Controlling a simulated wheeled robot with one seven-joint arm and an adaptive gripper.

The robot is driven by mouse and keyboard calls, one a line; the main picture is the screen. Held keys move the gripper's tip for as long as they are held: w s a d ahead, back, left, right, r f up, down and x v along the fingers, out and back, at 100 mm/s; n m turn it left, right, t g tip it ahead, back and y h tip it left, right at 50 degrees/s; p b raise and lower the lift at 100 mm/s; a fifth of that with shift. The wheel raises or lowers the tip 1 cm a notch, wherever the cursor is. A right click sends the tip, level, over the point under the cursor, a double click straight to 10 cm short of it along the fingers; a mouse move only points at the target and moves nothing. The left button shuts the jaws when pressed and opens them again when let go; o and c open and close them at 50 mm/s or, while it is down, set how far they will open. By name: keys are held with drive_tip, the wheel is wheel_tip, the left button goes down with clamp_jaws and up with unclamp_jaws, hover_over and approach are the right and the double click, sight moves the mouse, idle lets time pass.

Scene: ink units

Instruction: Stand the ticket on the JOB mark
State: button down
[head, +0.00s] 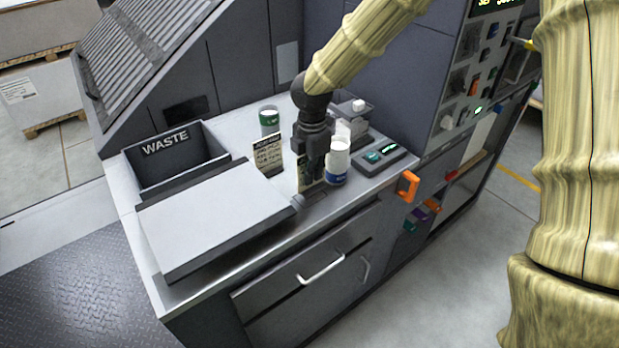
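My gripper (312,178) points down over the right part of the counter, its dark fingers low near the surface. A cream card (302,173), which may be the ticket, stands upright right at the fingers and is partly hidden by them. I cannot tell whether the fingers grip it. A second cream card (268,156) with a dark header and printed lines stands upright to the left of my gripper; its text is too small to read. I cannot make out the JOB mark; a small grey patch (314,199) lies on the counter just in front of my gripper.
A white bottle with a blue base (337,163) stands close right of my gripper. A green-and-white can (269,121) is behind the printed card. A black WASTE bin (176,178) and a raised light panel (210,222) fill the left. A button box (381,155) sits at right.

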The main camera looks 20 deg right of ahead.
sight(301, 161)
drive_tip(key=shift+w+a, duration=0.1)
drive_tip(key=shift+w, duration=0.3)
drive_tip(key=shift+f+p, duration=0.65)
drive_tip(key=shift+f, duration=1.15)
drive_tip(key=c, duration=1.6)
unclamp_jaws()
drive_tip(key=shift+f, duration=0.1)
drive_tip(key=shift+c, duration=0.2)
wheel_tip(301, 161, up, 12)
drive_tip(key=b, duration=0.1)
drive_tip(key=shift+b, duration=0.4)
